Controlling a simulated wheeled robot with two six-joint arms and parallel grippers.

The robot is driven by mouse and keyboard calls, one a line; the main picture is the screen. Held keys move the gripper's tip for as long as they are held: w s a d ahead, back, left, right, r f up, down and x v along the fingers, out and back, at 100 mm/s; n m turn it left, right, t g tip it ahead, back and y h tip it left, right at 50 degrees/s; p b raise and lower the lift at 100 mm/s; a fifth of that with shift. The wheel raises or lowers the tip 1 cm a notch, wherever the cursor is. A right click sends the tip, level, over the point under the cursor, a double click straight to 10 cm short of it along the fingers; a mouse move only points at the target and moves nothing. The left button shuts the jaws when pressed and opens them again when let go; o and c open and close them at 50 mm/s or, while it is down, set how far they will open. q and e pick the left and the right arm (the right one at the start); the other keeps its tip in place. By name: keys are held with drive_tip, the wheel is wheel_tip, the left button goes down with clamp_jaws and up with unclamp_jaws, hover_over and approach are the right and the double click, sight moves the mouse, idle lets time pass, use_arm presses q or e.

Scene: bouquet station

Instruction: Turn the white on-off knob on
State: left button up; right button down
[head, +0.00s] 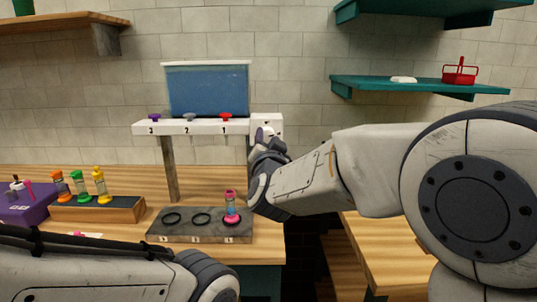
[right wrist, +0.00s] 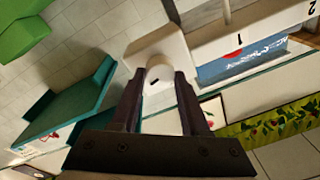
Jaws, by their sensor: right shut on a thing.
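The white on-off knob (right wrist: 158,70) sits on the face of a white box (right wrist: 150,45) in the right wrist view. The box also shows in the head view (head: 269,119), at the right end of the white dispenser bar. My right gripper (right wrist: 158,78) is shut on the knob, with one dark finger on either side of it. A small dark mark shows on the box face just below the knob. In the head view, my right wrist hides most of the knob. My left arm crosses the lower left, and its gripper is not in view.
A blue tank (head: 206,90) stands above the bar with numbered colored valves. Below, a grey tray (head: 180,229) has rings and a pink-filled vial (head: 232,206). A wooden rack (head: 120,209) holds colored vials. Teal shelves (head: 420,86) hang at the right.

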drive_tip(key=shift+f+m+b, duration=0.1)
drive_tip(key=shift+m+b, duration=1.1)
drive_tip(key=shift+m, duration=0.3)
drive_tip(key=shift+c, duration=2)
unclamp_jaws()
drive_tip(key=s+b, duration=0.1)
drive_tip(key=s, duration=0.9)
drive_tip(key=shift+s+f, duration=0.2)
drive_tip(key=shift+f, duration=0.25)
